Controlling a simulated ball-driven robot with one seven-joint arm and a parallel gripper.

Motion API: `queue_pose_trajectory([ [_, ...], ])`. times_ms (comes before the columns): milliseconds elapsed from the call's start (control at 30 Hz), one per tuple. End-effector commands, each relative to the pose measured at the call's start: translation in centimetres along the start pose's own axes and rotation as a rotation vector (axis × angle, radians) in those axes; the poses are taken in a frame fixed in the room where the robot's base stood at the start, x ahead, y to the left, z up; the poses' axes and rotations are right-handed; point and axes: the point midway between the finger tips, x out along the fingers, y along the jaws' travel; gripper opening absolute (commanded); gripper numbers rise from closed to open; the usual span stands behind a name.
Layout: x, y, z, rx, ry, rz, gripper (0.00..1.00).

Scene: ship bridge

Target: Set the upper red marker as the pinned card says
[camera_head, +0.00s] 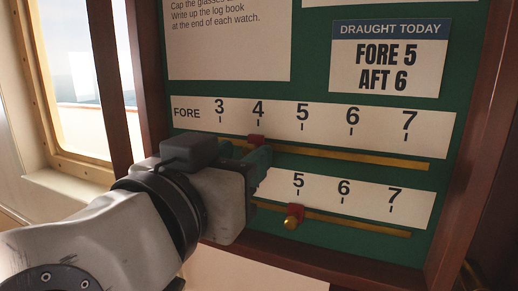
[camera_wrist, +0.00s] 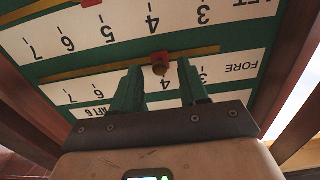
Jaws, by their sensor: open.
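The pinned card (camera_head: 388,58) reads "DRAUGHT TODAY, FORE 5, AFT 6". The upper red marker (camera_head: 256,139) sits on the upper brass rail (camera_head: 350,158), about under the 4 of the FORE scale (camera_head: 380,120). In the wrist view this marker (camera_wrist: 161,57), red with a brass knob, shows between the tips of my green fingers. My gripper (camera_head: 250,158) is open at the marker, one finger to each side; I cannot tell whether either touches it.
The lower red marker (camera_head: 294,212) with a brass knob sits on the lower rail (camera_head: 350,226), near the lower scale's 5. My gripper covers that scale's left part. A wooden frame (camera_head: 480,150) edges the green board. The upper rail is clear to the right of my gripper.

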Motion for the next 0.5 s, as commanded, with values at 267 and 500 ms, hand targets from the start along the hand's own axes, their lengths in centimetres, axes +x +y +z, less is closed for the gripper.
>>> queue_pose_trajectory([
  [267,0.61,-0.03,0.02,0.0,0.001,-0.002,0.44],
  [500,0.58,-0.02,0.01,0.0,0.0,-0.001,0.31],
])
